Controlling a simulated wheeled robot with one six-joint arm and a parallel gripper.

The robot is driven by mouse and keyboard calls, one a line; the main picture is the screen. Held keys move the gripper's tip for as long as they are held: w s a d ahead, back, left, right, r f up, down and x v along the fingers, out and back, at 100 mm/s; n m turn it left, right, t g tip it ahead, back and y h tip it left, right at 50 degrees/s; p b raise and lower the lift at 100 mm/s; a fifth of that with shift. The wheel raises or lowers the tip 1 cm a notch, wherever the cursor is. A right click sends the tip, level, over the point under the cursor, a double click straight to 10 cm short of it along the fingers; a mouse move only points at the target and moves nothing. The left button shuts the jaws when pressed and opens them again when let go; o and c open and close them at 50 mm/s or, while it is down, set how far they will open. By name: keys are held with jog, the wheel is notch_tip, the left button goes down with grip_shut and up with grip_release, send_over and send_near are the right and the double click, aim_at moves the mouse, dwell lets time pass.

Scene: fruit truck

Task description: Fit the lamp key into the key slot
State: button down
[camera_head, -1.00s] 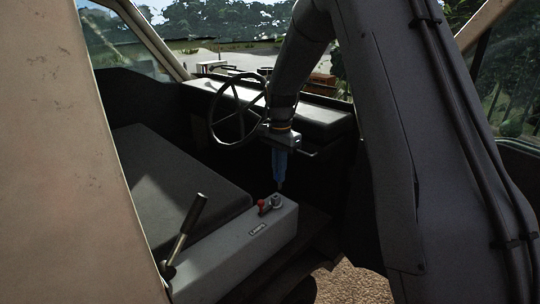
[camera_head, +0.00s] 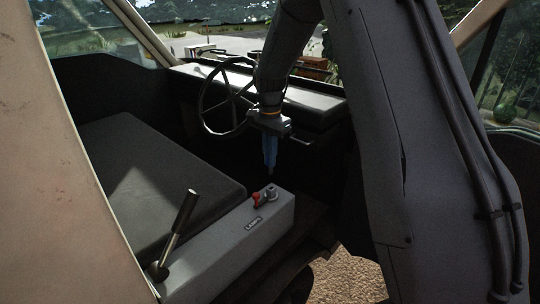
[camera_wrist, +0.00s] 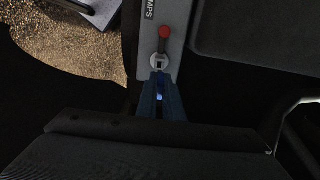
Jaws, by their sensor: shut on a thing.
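My gripper (camera_head: 270,165), with blue fingers, points down above the front end of the grey console. It is shut on the lamp key, which is mostly hidden between the fingers; only a small dark tip seems to show below them. The key slot (camera_head: 271,193) is a round grey fitting on the console top, just below the fingertips with a small gap seen. In the wrist view, the slot (camera_wrist: 159,61) lies just ahead of the blue fingertips (camera_wrist: 160,76). Whether the key is lined up with the slot cannot be told.
A red-ended switch (camera_head: 260,198) sits beside the slot, near a LAMPS label (camera_head: 253,223) on the grey console (camera_head: 225,250). A black-handled lever (camera_head: 180,222) stands at the console's near end. The seat (camera_head: 155,165) is to the left; the steering wheel (camera_head: 227,98) is behind.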

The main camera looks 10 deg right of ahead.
aim_at(270, 169)
jog(key=shift+f+b, duration=0.95)
jog(key=shift+f, duration=1.6)
jog(key=shift+f, duration=1.6)
jog(key=c, duration=1.8)
grip_release()
jog(key=shift+r+b, duration=1.45)
jog(key=shift+r, duration=2.45)
jog(key=s+f+n, duration=0.1)
jog(key=s+n, duration=0.2)
jog(key=s, duration=0.6)
jog(key=s+f+n+t, duration=0.1)
jog(key=s+n, duration=0.3)
jog(key=s, duration=0.5)
jog(key=s+f+n+b, duration=0.1)
jog(key=s+n, duration=0.3)
jog(key=s, duration=0.4)
jog(key=shift+s+d+f, duration=0.15)
jog(key=shift+s+f, duration=0.05)
jog(key=shift+f, duration=0.25)
jog(key=shift+s+d+f, duration=0.1)
jog(key=shift+s+f, duration=0.1)
jog(key=shift+f, duration=0.2)
